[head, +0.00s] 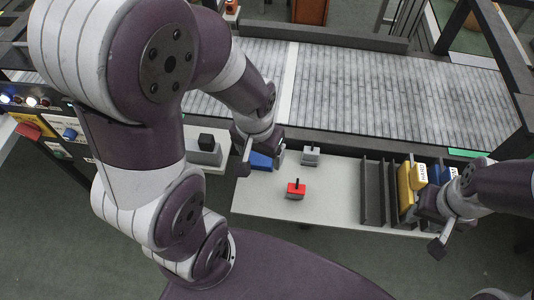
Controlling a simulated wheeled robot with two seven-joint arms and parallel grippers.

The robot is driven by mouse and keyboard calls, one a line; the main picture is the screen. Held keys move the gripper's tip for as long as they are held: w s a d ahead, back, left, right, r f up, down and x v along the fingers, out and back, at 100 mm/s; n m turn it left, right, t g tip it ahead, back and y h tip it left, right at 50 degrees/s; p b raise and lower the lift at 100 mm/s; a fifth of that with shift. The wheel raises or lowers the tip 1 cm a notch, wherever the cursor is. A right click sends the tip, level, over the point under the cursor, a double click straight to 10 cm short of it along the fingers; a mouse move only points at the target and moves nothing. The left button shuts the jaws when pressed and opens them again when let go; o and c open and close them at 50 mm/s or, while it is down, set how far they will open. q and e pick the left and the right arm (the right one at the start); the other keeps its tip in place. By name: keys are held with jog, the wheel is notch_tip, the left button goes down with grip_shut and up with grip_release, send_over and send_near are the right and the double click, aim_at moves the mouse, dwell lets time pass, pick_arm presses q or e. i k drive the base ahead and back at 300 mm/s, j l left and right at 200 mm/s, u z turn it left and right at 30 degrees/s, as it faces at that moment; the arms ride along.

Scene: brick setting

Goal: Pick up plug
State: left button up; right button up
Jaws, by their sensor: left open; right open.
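No part in the head view is clearly marked as the plug. A blue block (261,161) lies on the white table under my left gripper (262,157), whose open fingers are on either side of it. Contact cannot be told, and the arm partly hides the block. A small grey piece with an upright post (311,156) stands just right of it. A red block with a black post (296,190) stands nearer me. My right gripper (437,226) is open at the table's right end, in front of the rack.
A dark slotted rack (373,193) holds upright yellow (404,184) and blue pieces, partly behind my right gripper. A conveyor (380,95) runs behind the table (330,205). A grey block with a black top (205,149) and a control panel (66,132) are at left. The table's front middle is clear.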

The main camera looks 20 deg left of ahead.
aim_at(309, 154)
jog(key=u, duration=0.4)
jog(key=j+u, duration=0.1)
jog(key=u, duration=1.55)
jog(key=z, duration=1.8)
jog(key=i+l+z, duration=0.1)
jog(key=l, duration=0.35)
jog(key=i+l, duration=0.15)
jog(key=l, duration=0.3)
jog(key=z, duration=0.05)
